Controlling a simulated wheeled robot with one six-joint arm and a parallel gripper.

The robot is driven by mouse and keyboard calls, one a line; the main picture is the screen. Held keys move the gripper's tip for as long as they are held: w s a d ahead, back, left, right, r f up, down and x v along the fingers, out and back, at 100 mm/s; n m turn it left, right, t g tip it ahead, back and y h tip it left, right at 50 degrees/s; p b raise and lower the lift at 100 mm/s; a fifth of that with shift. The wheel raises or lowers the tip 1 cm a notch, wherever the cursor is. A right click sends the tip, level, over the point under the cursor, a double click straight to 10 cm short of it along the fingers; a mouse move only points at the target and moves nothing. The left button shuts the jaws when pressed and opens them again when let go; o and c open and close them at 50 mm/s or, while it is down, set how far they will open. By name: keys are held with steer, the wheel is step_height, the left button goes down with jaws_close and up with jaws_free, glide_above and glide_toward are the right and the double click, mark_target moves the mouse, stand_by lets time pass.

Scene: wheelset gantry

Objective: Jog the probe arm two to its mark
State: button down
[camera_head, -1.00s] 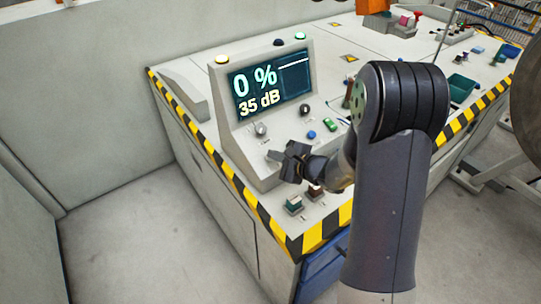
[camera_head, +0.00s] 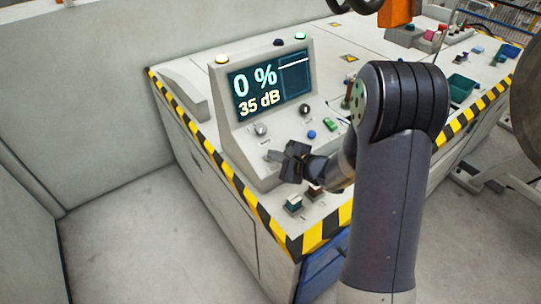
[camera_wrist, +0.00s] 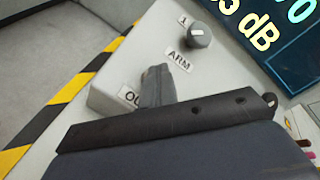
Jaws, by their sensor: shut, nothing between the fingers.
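The sloped grey console (camera_head: 232,128) stands on the bench. Its screen (camera_head: 270,85) reads 0 % and 35 dB. A round knob (camera_head: 261,129) on its face also shows in the wrist view (camera_wrist: 197,35), between the labels "1" and "ARM" (camera_wrist: 179,61). My gripper (camera_head: 275,156) is shut and empty at the lower front of the console. In the wrist view its grey fingertips (camera_wrist: 157,84) lie beside a label (camera_wrist: 130,97) that reads "OU" and is partly covered. What lies under the fingertips is hidden. An orange block (camera_head: 397,12) shows at the top of the head view, with dark rings beside it.
Push buttons (camera_head: 294,203) stand on the bench corner below my gripper. A dark knob (camera_head: 305,110) and a blue button (camera_head: 311,134) sit on the console. Yellow-black striping (camera_head: 320,237) marks the bench edge. A green tray (camera_head: 461,88) lies at the right.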

stand_by(0.3)
steer(key=shift+s+d+r, duration=0.15)
steer(key=shift+r, duration=0.3)
steer(key=shift+s+d+r, duration=0.1)
steer(key=shift+s+r, duration=0.05)
steer(key=shift+r, duration=0.25)
steer(key=shift+r, duration=0.1)
steer(key=r, duration=0.1)
steer(key=s+r+p, duration=0.1)
steer(key=r, duration=0.1)
steer(key=d+r+p, duration=0.1)
steer(key=shift+s+r, duration=0.15)
steer(key=shift+s, duration=0.2)
stand_by(1.2)
